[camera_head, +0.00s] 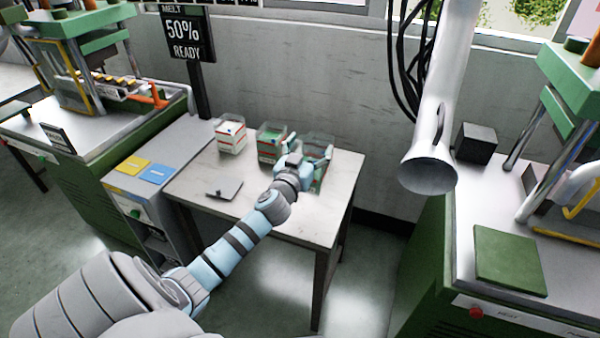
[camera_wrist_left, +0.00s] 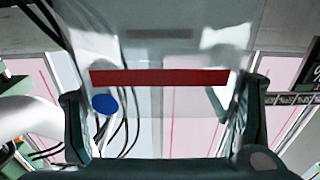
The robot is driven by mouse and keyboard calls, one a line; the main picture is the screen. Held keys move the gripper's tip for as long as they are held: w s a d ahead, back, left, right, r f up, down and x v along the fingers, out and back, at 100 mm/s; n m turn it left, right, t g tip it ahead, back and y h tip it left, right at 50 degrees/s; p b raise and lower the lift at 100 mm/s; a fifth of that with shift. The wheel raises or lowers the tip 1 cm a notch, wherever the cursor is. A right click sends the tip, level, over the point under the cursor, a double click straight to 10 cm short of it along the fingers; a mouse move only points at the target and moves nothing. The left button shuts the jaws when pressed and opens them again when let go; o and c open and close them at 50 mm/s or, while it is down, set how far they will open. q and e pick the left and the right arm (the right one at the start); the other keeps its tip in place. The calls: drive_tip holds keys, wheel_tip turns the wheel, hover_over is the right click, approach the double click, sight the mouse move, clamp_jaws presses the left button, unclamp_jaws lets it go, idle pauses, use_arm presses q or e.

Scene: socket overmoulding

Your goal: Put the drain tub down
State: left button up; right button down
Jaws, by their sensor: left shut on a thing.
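The drain tub (camera_wrist_left: 160,50) is a clear, see-through container with a red band and a blue dot, and it fills the middle of the left wrist view. My left gripper (camera_wrist_left: 163,105) is shut on it, one finger on each side. In the head view the left gripper (camera_head: 309,152) is over the back right of the small table (camera_head: 215,170), and the clear tub (camera_head: 322,138) shows partly behind its fingers. The gripper hides much of the tub, so I cannot tell whether its base touches the table. My right gripper is not in view.
Two printed tubs, one white (camera_head: 231,137) and one with green contents (camera_head: 270,145), stand left of the gripper. A grey plate (camera_head: 224,188) lies near the table's left side. A pale duct (camera_head: 432,160) hangs to the right. The table's front right is clear.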

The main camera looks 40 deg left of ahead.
use_arm(q)
wheel_tip(320, 180, down, 12)
drive_tip(key=b, duration=0.6)
drive_tip(key=shift+w+f, duration=0.1)
drive_tip(key=shift+f, duration=0.05)
drive_tip(key=o, duration=2)
drive_tip(key=shift+c, duration=0.2)
